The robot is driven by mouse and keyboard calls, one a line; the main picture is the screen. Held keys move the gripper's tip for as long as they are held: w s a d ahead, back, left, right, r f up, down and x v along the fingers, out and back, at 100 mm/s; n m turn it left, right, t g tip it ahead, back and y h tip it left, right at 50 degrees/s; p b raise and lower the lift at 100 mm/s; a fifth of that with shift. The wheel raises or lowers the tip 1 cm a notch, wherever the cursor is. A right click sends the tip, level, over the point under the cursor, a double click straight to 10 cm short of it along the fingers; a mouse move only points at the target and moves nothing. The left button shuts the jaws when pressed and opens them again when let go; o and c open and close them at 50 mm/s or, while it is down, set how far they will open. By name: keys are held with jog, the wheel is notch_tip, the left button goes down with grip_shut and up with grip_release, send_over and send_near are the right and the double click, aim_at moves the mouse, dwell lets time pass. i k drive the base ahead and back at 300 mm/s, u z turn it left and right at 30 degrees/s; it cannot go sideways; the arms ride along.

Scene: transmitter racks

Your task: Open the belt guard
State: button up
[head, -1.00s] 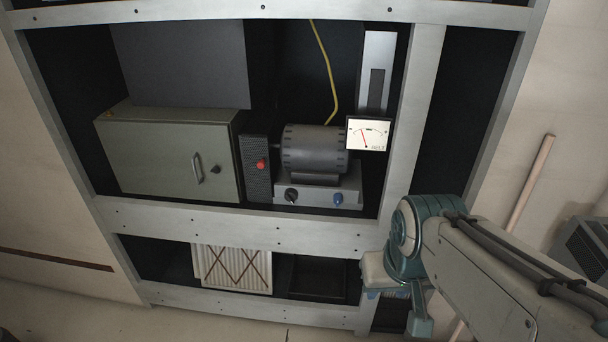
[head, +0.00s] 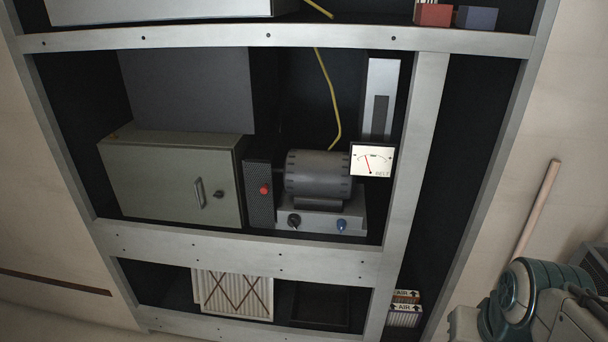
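A dark perforated panel with a red knob (head: 258,190) stands upright between a grey-green box and a motor on the rack's middle shelf. It looks like the belt guard and appears closed. The grey ribbed motor (head: 318,174) sits on a light base with a black knob (head: 294,220) and a blue knob (head: 341,225). A lit gauge marked BELT (head: 372,160) hangs at the motor's upper right. My arm shows only in the lower right corner, well apart from the panel. My gripper is not in view.
The grey-green box (head: 165,180) has a door handle and a dark latch. A pale rack post (head: 408,170) stands right of the motor. Pleated filters (head: 234,295) are below. A yellow cable (head: 328,95) hangs behind. A pale pole (head: 536,210) leans at right.

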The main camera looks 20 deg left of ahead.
aim_at(258, 174)
jog(key=u, duration=0.15)
jog(key=i, duration=0.95)
jog(key=u, duration=0.9)
jog(key=i, duration=0.45)
jog(key=u, duration=0.4)
